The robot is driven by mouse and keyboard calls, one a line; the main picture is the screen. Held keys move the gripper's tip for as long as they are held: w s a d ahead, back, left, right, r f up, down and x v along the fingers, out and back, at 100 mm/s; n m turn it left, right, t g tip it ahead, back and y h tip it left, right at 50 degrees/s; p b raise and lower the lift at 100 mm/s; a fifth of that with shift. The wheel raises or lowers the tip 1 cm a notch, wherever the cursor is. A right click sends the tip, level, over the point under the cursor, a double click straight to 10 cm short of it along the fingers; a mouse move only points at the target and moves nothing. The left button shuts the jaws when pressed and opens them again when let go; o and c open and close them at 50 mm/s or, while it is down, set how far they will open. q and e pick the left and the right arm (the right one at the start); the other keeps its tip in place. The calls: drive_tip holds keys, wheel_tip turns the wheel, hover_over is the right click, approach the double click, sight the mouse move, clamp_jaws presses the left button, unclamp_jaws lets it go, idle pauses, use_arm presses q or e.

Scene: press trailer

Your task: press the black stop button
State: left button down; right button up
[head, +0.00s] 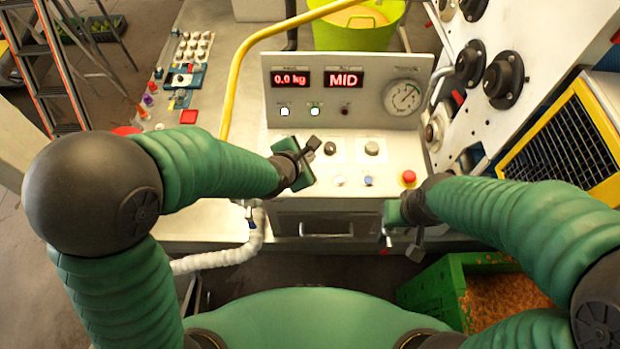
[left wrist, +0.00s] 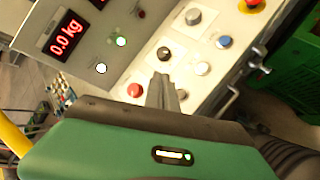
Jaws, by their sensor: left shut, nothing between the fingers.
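A round black button (head: 330,148) sits on a pale plate on the sloped console, left of a grey knob (head: 372,148). It also shows in the left wrist view (left wrist: 163,53); I cannot read its label. My left gripper (head: 313,145) is shut and empty, its tip just left of the black button in the head view. In the left wrist view its fingers (left wrist: 162,88) point up at the panel, near the black button; contact is not visible. My right gripper (head: 416,250) hangs low at the console's front right; its jaw state is unclear.
A red button (left wrist: 134,90) is beside the black one, hidden in the head view. White (head: 340,180) and blue (head: 368,181) buttons and a red mushroom button (head: 409,177) sit below. Displays and a gauge (head: 404,97) stand behind. A green crate (head: 440,290) is lower right.

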use_arm(q)
drive_tip(key=f+b, duration=0.4)
drive_tip(key=f, duration=0.1)
drive_tip(key=f+b, duration=0.2)
drive_tip(key=f, duration=0.1)
drive_tip(key=shift+d, duration=0.3)
drive_tip(key=shift+f+b, duration=0.3)
drive_tip(key=shift+b, duration=0.1)
drive_tip(key=shift+a, duration=0.15)
idle(1.0)
drive_tip(key=shift+f, duration=0.3)
